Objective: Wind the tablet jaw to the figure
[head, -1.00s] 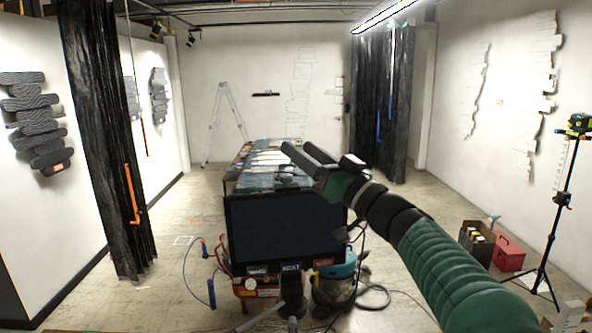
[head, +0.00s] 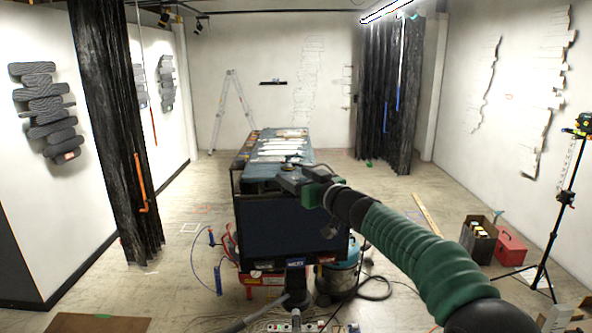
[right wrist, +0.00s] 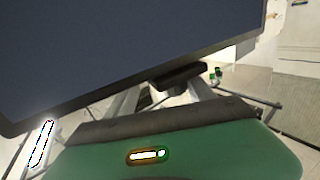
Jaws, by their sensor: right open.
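A dark flat screen (head: 285,232) stands upright at the near end of the long bench, in the middle of the head view. It also fills the upper left of the right wrist view (right wrist: 110,50), tilted in that picture, and looks blank. My right gripper (head: 287,177) is open and empty at the screen's top edge in the head view; whether it touches cannot be told. The clamp jaw and any figure on it cannot be made out. My left gripper is not in view.
The long bench (head: 262,163) carries pale sheets. A red-framed machine and a teal canister (head: 340,278) stand below the screen, with hoses and cables on the floor. A tripod (head: 562,215), a red box (head: 510,248) and a black curtain (head: 115,130) stand at the sides.

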